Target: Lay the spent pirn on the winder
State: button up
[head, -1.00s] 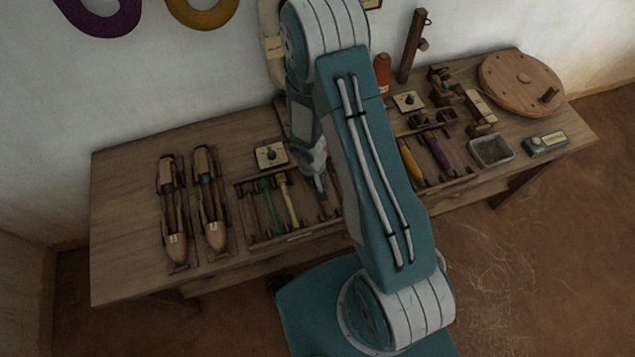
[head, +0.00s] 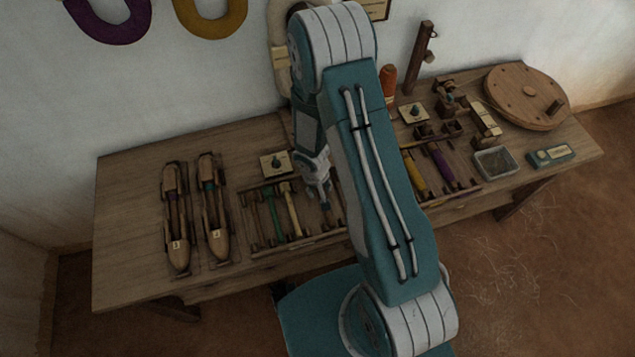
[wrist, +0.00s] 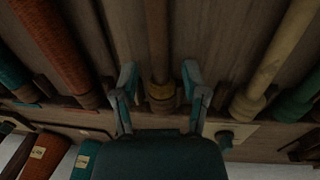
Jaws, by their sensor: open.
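The fingers are open, one on each side of the pirn, with a gap on both sides. In the head view my gripper (head: 325,193) points down at the pirn rack (head: 298,243); my arm hides part of the rack and most of that pirn. A wooden mechanism (head: 452,100) beside a large round wooden wheel (head: 527,96) at the right of the bench looks like the winder.
Green (head: 274,215) and cream (head: 292,212) pirns lie left of my gripper. Two shuttles (head: 177,220) lie further left. Yellow and purple (head: 441,164) pirns, a grey tray (head: 495,161) and a teal box (head: 551,155) are to the right. The bench's left end is clear.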

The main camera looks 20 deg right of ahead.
jog(key=s+r+t, duration=0.3)
jog(key=r, duration=2.7)
jog(key=s+r+t+y, duration=0.1)
jog(key=s+r+t, duration=0.1)
jog(key=s+r, duration=1)
jog(key=shift+s+r+t, duration=0.3)
jog(key=shift+s+r, duration=0.05)
jog(key=shift+o, duration=0.5)
jog(key=n+g, duration=0.5)
jog(key=n, duration=2.3)
send_over(318, 191)
notch_tip(318, 191, down, 23)
notch_tip(318, 191, down, 15)
jog(key=n, duration=0.4)
jog(key=n+h, duration=0.1)
jog(key=n, duration=0.3)
jog(key=shift+f+g, duration=0.1)
jog(key=shift+g, duration=0.2)
jog(key=shift+s+d+f, duration=0.1)
jog(key=shift+f, duration=1.2)
jog(key=shift+s+d+f, duration=0.1)
jog(key=shift+f, duration=1.2)
grip_shut()
